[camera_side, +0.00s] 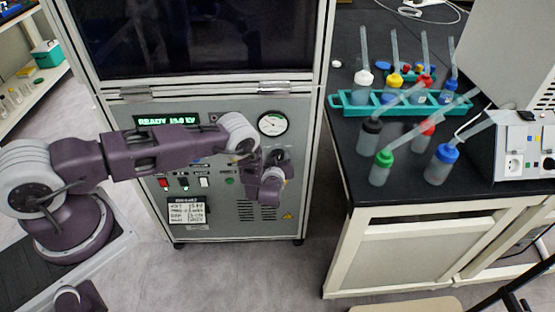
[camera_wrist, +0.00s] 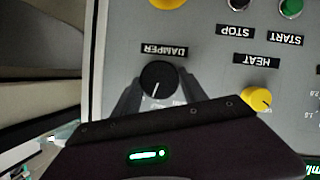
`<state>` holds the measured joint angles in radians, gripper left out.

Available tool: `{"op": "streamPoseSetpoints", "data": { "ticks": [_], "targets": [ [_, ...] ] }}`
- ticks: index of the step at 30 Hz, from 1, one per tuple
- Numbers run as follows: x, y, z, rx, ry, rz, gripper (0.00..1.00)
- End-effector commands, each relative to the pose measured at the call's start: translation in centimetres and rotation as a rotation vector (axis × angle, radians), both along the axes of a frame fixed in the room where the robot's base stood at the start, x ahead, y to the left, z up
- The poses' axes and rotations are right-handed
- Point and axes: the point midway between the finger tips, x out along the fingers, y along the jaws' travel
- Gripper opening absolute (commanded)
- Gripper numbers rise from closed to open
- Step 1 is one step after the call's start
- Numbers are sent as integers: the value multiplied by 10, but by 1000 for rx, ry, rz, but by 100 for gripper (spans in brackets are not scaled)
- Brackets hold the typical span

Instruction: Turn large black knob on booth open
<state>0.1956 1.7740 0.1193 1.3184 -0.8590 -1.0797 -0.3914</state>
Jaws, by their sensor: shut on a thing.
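The large black knob (camera_wrist: 158,78) sits on the grey front panel of the booth (camera_side: 150,222), beside an upside-down DAMPER label (camera_wrist: 164,50) in the wrist view. Its white pointer line runs toward the bottom of that view, tilted slightly left. My gripper (camera_wrist: 160,86) has one finger on each side of the knob and is shut on it. In the side view my gripper (camera_side: 270,182) is at the right part of the panel and hides the knob.
Near the knob are a yellow knob (camera_wrist: 257,100) labelled HEAT and a green START button (camera_wrist: 291,8). A round gauge (camera_side: 272,123) sits above my gripper. To the right, a black-topped bench (camera_side: 345,150) holds several bottles and a teal rack (camera_side: 345,99).

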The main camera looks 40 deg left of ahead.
Motion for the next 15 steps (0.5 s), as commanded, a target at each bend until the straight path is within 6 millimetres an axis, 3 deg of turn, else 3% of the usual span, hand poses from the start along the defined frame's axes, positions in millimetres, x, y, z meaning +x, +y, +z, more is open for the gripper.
{"op": "streamPoseSetpoints", "data": {
  "ticks": [15],
  "targets": [
    [1,-2,1,139,139,-1,9]
  ]
}}
